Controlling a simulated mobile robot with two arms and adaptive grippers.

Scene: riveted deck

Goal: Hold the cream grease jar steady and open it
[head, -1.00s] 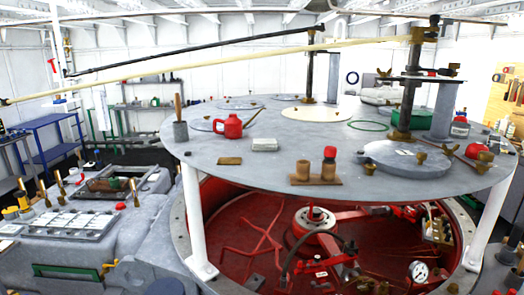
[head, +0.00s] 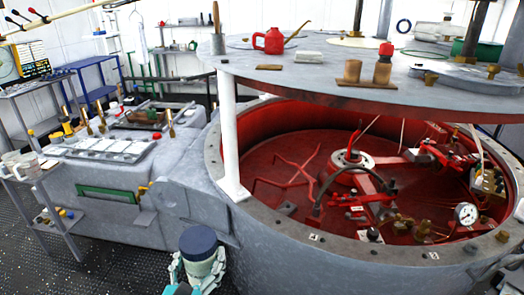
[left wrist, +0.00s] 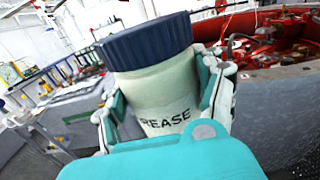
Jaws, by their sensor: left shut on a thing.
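The cream grease jar (head: 207,264) is low in the head view, upright, with a dark blue ribbed lid (head: 198,240) on top. In the left wrist view the jar (left wrist: 160,90) fills the middle, slightly tilted in the picture, with part of the word GREASE showing; its lid (left wrist: 148,42) is seated on it. My left gripper (head: 197,272), white and teal, is shut around the jar's body below the lid. In the left wrist view its fingers press on both sides of the jar. My right gripper is in neither view.
A large grey round housing with a red interior (head: 270,165) stands right of the jar. Above it is a round grey table (head: 330,75) on white posts. A grey shelf cart (head: 35,185) stands at left. Dark studded floor (head: 110,250) is open between.

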